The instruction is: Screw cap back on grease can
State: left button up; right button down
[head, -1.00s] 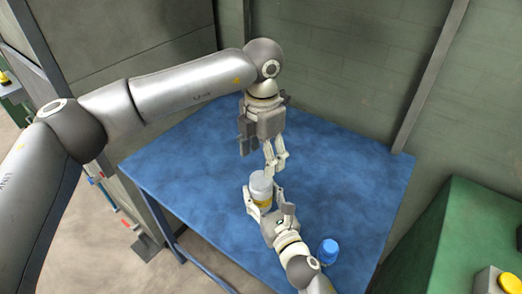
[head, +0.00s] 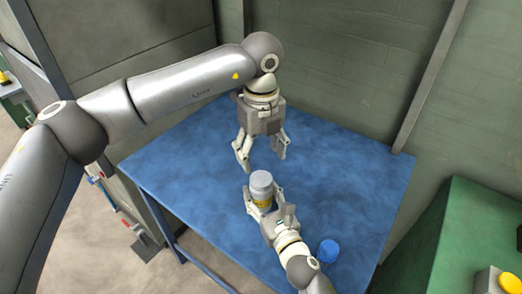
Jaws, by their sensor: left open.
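The grease can (head: 264,201) stands upright near the middle of the table, with a yellow band and a pale grey top (head: 261,179). The top looks like a cap in place, but I cannot tell how tightly it sits. My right gripper (head: 265,203) comes from the near side with its fingers on either side of the can, shut on it. The can's lower part is hidden by this gripper. My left gripper (head: 262,164) points down with its fingers spread and empty, above and just behind the can, apart from it.
A blue container (head: 328,250) stands on the blue table (head: 190,170) to the right of my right wrist. Walls close off the back of the table. A green cabinet (head: 460,235) with a yellow button (head: 510,283) is at the right. The table's left and right parts are clear.

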aim_at(261, 178)
pick_arm(q)
jog(key=shift+n, duration=0.4)
jog(key=shift+f, duration=4)
